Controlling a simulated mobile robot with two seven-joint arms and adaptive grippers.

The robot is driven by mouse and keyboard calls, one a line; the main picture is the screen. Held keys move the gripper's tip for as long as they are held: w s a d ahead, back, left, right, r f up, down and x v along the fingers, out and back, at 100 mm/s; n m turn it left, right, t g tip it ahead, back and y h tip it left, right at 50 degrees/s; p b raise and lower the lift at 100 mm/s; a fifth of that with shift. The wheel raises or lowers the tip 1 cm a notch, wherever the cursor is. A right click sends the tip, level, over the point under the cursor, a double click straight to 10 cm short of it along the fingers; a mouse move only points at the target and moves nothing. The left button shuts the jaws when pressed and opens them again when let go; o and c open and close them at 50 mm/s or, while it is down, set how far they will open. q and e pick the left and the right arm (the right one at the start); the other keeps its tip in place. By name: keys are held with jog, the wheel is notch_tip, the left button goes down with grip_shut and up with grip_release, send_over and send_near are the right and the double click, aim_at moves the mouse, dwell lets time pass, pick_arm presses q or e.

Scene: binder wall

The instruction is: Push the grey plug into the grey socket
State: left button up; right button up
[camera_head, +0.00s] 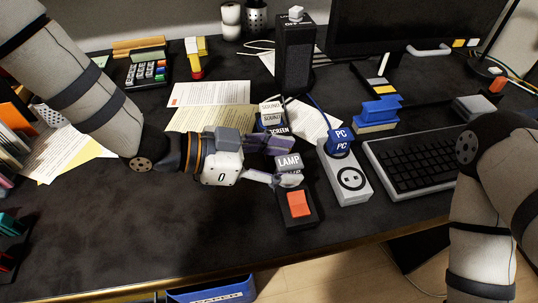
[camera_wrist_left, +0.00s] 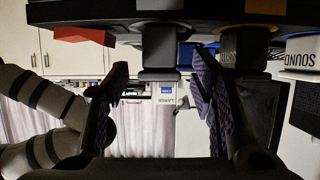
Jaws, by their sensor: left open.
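The grey plug (camera_head: 289,161), labelled LAMP, stands on the dark power strip (camera_head: 299,217) beside its orange switch. The grey socket is hidden under the plug; I cannot tell how deep the plug sits. My left gripper (camera_head: 286,166) reaches in from the left, open, one finger on the far side of the plug and one on the near side. In the left wrist view, which is upside down, the plug (camera_wrist_left: 160,48) shows between the spread fingers (camera_wrist_left: 160,110), against the strip (camera_wrist_left: 200,12). Gaps show on both sides there. My right gripper is out of view.
Behind the grey plug stand the SCREEN plug (camera_head: 277,130) and the SOUND plug (camera_head: 270,108). To the right lie a white socket block (camera_head: 350,188) with a blue PC plug (camera_head: 340,142), and a keyboard (camera_head: 415,162). The desk at front left is clear.

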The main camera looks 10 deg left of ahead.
pick_arm(q)
jog(key=v, duration=1.2)
